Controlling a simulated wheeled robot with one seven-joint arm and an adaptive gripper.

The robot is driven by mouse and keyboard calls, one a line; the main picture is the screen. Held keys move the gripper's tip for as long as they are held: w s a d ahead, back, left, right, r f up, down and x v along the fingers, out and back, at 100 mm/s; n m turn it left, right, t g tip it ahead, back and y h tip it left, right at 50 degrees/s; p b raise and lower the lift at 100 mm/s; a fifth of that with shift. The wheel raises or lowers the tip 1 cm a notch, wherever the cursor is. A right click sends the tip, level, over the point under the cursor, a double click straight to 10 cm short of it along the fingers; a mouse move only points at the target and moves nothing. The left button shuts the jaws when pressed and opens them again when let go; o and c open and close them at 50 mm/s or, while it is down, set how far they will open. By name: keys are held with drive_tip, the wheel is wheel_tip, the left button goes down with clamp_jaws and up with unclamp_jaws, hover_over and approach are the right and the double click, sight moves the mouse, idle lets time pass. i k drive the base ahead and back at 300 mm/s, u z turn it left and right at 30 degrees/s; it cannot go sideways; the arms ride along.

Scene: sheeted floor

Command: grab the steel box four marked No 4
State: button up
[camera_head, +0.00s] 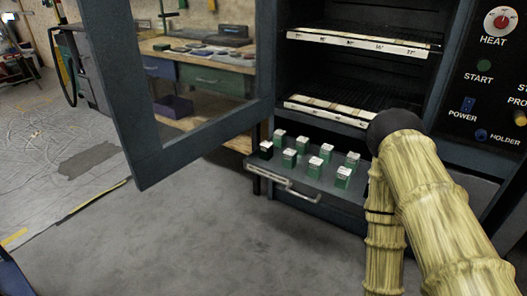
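Several small boxes with dark green sides and pale tops stand in two rows on a pulled-out grey tray (262,171) below the oven. The front row has a darker, almost black box (266,152) at its left end, then green boxes (289,160), (314,168) and (342,180). The back row has boxes (279,139), (302,147), (326,153) and (352,162). Marks on the tops are too small to read, so I cannot tell which is No 4. My sleeved arm rises at the right, beside the tray's right end. My gripper does not show.
The oven (350,75) stands open, with two racks bearing labelled strips. Its windowed door (150,160) swings out to the left of the tray. A control panel (490,90) is at the right. A workbench (205,70) stands behind the door. The floor (200,240) in front is clear.

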sight(266, 147)
drive_tip(key=k, duration=0.45)
drive_tip(key=z, duration=0.8)
drive_tip(key=i, duration=0.7)
drive_tip(key=u, duration=0.3)
